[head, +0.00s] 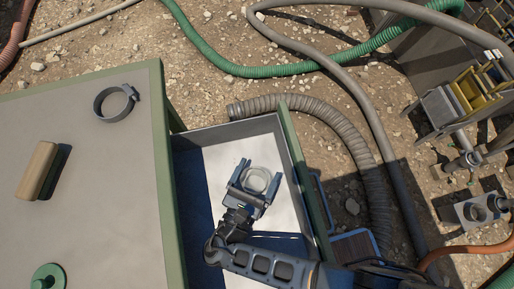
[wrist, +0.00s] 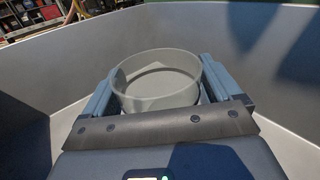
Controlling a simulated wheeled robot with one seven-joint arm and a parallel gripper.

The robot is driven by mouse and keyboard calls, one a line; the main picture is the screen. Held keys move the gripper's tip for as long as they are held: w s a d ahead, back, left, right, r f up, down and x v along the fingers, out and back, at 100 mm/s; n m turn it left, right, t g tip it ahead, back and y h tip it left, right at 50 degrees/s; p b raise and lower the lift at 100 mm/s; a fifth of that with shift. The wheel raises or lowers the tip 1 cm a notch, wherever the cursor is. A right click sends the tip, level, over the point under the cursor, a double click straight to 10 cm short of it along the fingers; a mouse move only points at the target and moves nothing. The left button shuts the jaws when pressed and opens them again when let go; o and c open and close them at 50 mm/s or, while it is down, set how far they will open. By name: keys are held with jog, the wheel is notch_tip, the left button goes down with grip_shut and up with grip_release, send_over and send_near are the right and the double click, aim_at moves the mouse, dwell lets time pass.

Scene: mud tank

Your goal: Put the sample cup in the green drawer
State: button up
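The sample cup (head: 257,180) is a pale, round, open-topped cup. It sits between the two fingers of my gripper (head: 254,183), inside the outline of the open green drawer (head: 290,150). In the wrist view the cup (wrist: 156,80) stands upright between the blue fingers of my gripper (wrist: 158,88), which lie against or very close to its sides. The drawer's pale walls (wrist: 235,40) surround it in that view. The cup's underside is hidden, so I cannot tell whether it touches the drawer floor.
The green-edged cabinet top (head: 100,160) holds a dark ring clamp (head: 115,103), a tan block (head: 38,171) and a green round part (head: 48,278). A ribbed grey hose (head: 340,140) lies on gravel just right of the drawer. Pipe fittings (head: 465,160) stand farther right.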

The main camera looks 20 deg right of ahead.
jog(key=shift+r, duration=0.1)
jog(key=shift+s+a, duration=0.15)
jog(key=b+v, duration=0.1)
jog(key=v, duration=0.8)
jog(key=shift+a+r+p, duration=0.15)
jog(key=shift+p, duration=0.15)
jog(key=shift+p+v, duration=0.6)
jog(key=shift+v, duration=0.6)
jog(key=shift+s, duration=0.1)
